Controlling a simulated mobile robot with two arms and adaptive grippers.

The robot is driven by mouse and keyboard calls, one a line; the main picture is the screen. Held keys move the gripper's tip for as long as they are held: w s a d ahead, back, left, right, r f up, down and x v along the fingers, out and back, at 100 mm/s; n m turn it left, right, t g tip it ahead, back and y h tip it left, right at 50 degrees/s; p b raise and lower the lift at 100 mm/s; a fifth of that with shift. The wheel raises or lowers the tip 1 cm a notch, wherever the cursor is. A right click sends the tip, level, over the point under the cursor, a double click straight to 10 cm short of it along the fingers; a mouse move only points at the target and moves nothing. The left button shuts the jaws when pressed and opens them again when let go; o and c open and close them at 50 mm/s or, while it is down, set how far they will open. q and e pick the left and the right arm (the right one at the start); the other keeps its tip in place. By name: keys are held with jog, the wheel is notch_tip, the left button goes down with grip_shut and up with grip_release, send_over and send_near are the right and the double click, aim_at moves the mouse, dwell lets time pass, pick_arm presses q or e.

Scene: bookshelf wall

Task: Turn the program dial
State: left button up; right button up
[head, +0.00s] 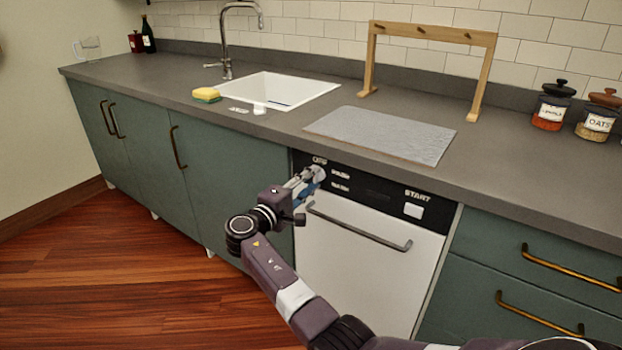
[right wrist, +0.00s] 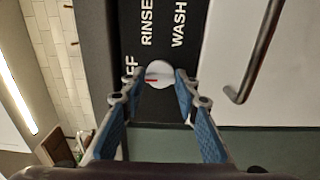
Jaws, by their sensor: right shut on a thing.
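The program dial (right wrist: 158,72) is a round white knob with a red mark, on the black control panel (right wrist: 157,32). In the right wrist view the mark points left, toward the partly covered OFF label; RINSE and WASH are printed beside the dial. My right gripper (right wrist: 157,84) is shut on the dial, with one blue-padded finger on either side. In the head view the right gripper (head: 311,178) is at the left end of the dishwasher's panel and hides the dial. My left gripper is not in view.
The white dishwasher door (head: 345,270) has a dark bar handle (head: 360,231) just below the gripper. A START button (head: 413,211) is at the panel's right. The grey counter (head: 285,128) overhangs above, with a sink and a grey mat. Open floor lies at left.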

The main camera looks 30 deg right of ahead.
jog(key=shift+w+r, duration=0.1)
dwell(0.3)
jog(key=o, duration=1.1)
jog(key=shift+o, duration=0.2)
jog(key=shift+a, duration=0.35)
jog(key=v, duration=1.1)
jog(key=shift+s, duration=0.25)
jog(key=shift+a, duration=0.1)
